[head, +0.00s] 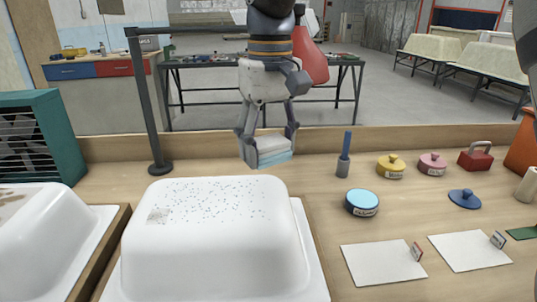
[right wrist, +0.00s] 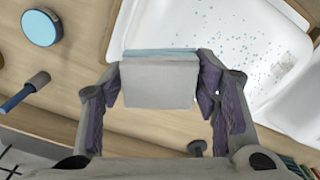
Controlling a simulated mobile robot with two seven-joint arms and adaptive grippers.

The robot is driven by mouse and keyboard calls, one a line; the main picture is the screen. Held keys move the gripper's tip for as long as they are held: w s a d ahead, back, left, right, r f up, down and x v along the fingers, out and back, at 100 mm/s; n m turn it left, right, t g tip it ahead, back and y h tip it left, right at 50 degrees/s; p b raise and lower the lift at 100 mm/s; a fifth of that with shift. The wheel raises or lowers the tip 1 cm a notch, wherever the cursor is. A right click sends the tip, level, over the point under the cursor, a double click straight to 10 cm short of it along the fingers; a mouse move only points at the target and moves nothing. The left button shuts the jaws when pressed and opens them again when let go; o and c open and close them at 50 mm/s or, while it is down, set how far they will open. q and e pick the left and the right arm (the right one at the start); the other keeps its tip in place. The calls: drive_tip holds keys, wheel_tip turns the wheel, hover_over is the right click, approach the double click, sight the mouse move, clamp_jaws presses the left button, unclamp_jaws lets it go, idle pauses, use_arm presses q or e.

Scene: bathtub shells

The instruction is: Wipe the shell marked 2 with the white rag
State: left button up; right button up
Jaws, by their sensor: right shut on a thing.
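A white shell (head: 200,250) with dark specks and a greyish smudge on its top stands upside down at the front middle; its specked surface also shows in the right wrist view (right wrist: 245,45). Another white shell (head: 35,245) with brown stains is cut off at the left. I can read no number 2 on either. My right gripper (head: 268,155) is shut on a folded block-like pad (right wrist: 160,85), whitish with a light blue face. I cannot tell for sure that it is the white rag. It hangs apart from the specked shell, beyond its back right corner. My left gripper is not in view.
A blue-lidded tin (head: 362,202), blue-handled tool (head: 344,158), yellow pot (head: 391,167), pink pot (head: 432,164) and blue lid (head: 464,198) stand right. White sheets (head: 383,263) lie in front. A dark post (head: 147,105) rises behind the shells, beside a green box (head: 55,130).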

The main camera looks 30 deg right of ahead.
drive_tip(key=shift+r, duration=1.05)
idle(0.4)
